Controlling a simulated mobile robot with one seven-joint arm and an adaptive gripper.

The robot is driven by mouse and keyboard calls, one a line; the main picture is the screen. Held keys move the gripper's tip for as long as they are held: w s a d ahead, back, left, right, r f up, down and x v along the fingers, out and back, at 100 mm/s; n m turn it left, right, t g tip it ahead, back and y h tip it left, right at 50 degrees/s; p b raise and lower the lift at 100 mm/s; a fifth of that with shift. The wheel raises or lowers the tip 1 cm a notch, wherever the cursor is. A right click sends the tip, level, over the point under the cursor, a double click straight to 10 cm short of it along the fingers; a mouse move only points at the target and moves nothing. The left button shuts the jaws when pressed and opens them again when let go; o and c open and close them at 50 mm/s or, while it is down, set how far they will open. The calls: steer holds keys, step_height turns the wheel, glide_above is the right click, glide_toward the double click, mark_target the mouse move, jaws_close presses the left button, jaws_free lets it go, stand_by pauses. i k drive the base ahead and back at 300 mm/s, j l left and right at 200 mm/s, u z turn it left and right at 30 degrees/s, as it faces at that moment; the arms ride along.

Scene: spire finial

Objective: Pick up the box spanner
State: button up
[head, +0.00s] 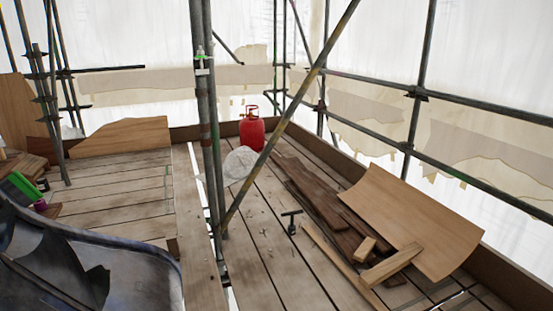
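A small dark T-shaped tool (291,221), which looks like the box spanner, is on the plank floor right of the centre scaffold poles. Its crossbar is at the top of its short stem. It is too small to make out its socket end or whether it stands or lies flat. My gripper is not in view, so its state does not show.
Scaffold poles (207,120) and a diagonal brace (290,115) stand left of the tool. Dark boards (315,195) and a curved plywood sheet (410,220) lie to its right. A red canister (252,132) and whitish lump (240,162) are behind. A dark tub-like object (120,280) fills the lower left.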

mark_target(291, 227)
steer(key=i+z, duration=0.2)
steer(key=i, duration=0.5)
steer(key=i+j+z, duration=0.15)
steer(key=i, duration=0.55)
steer(key=i+j+z, duration=0.25)
steer(key=i+z, duration=0.25)
steer(key=i+j+z, duration=0.55)
steer(key=j, duration=0.2)
steer(key=i+j+z, duration=0.1)
steer(key=j, duration=0.25)
steer(key=i+j, duration=0.25)
steer(key=i+j+z, duration=0.15)
steer(key=j, duration=0.25)
